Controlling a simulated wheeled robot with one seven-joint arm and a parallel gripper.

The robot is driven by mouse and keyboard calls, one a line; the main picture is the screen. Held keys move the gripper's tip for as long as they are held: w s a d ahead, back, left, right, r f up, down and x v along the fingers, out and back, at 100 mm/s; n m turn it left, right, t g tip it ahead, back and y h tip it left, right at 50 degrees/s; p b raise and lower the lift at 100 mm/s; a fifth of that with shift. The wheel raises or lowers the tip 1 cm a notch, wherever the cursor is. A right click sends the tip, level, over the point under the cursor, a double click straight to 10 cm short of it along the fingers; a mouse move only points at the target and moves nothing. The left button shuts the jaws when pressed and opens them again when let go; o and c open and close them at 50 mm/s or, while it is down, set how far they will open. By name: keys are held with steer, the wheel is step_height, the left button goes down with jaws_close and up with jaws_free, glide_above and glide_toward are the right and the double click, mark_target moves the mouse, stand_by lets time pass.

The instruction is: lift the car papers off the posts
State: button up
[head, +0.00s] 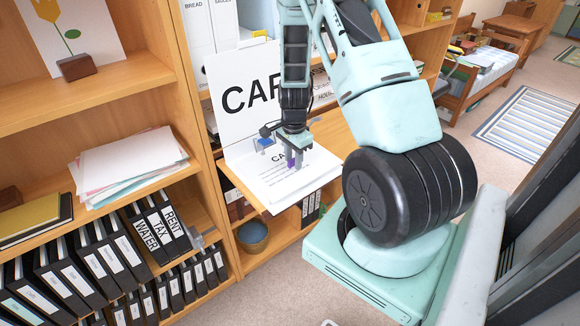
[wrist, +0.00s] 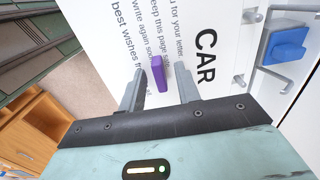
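The car papers (head: 272,185) lie flat in an open binder on a shelf board, whose raised white cover (head: 238,95) reads "CAR". In the wrist view the top sheet (wrist: 205,90) shows "CAR" and lines of text. A purple tab (wrist: 158,74) stands up from the papers; it also shows in the head view (head: 291,158). Metal posts (wrist: 239,80) and a blue lever (wrist: 286,48) are beside the heading. My gripper (wrist: 160,88) is open over the papers, with the tab between its fingers and a gap on each side.
A bookcase holds black binders (head: 95,262), a pile of loose papers (head: 130,165) and a flower picture (head: 72,35). A blue bowl (head: 252,236) sits below the open binder.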

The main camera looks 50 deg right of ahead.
jaws_close()
steer(key=shift+r+p, duration=0.75)
steer(key=shift+r, duration=0.2)
steer(key=shift+r+p, duration=1.3)
steer(key=shift+r, duration=0.3)
